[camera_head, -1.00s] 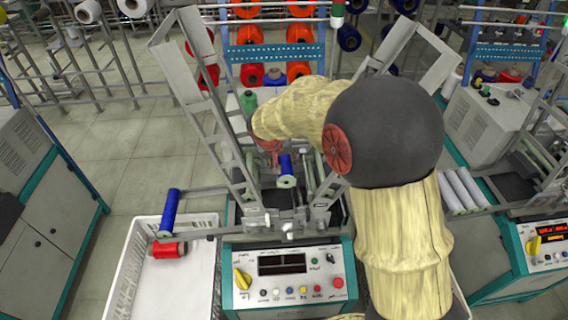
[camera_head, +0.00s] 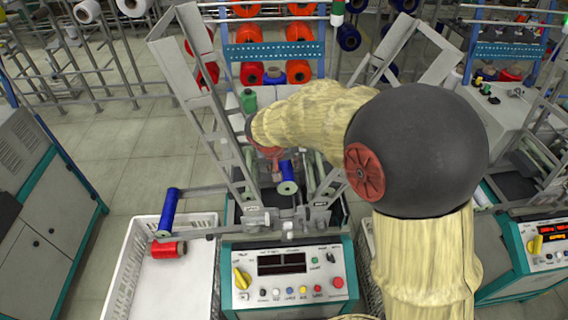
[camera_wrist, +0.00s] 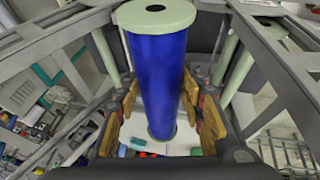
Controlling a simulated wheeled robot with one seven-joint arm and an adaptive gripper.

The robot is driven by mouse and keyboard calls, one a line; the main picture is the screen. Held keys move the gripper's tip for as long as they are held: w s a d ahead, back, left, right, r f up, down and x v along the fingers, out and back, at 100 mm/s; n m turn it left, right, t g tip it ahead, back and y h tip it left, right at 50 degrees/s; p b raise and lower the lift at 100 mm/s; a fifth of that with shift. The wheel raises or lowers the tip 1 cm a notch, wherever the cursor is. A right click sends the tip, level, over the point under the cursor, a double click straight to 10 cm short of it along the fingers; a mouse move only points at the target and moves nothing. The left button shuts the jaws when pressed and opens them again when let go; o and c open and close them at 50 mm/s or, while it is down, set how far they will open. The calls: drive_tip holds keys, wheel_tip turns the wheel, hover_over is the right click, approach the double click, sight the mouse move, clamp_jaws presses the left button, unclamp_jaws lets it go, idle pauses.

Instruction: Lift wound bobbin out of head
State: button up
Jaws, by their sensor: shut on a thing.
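The wound bobbin (camera_head: 288,178), blue thread with pale green end flanges, is between the two upright grey arms of the winding head (camera_head: 238,165). In the wrist view the same blue bobbin (camera_wrist: 156,75) stands lengthwise between the tan finger pads of my gripper (camera_wrist: 160,110), which is shut around its lower part. In the head view my arm partly covers my gripper (camera_head: 276,160) and the bobbin's far end. Whether the bobbin still touches the head's holders cannot be told.
The control panel (camera_head: 284,278) with buttons and a yellow knob is in front of the head. A white crate (camera_head: 127,262) stands left, with a red bobbin (camera_head: 168,249) at its back edge and another blue bobbin (camera_head: 168,212) above. More winding machines flank both sides.

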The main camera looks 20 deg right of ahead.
drive_tip(key=s+a+b, duration=0.2)
drive_tip(key=s+b, duration=0.1)
drive_tip(key=s, duration=1)
drive_tip(key=s+a+b, duration=0.3)
drive_tip(key=s, duration=1.1)
drive_tip(key=shift+s+a, duration=0.25)
drive_tip(key=shift+s, duration=0.05)
idle(0.3)
idle(0.5)
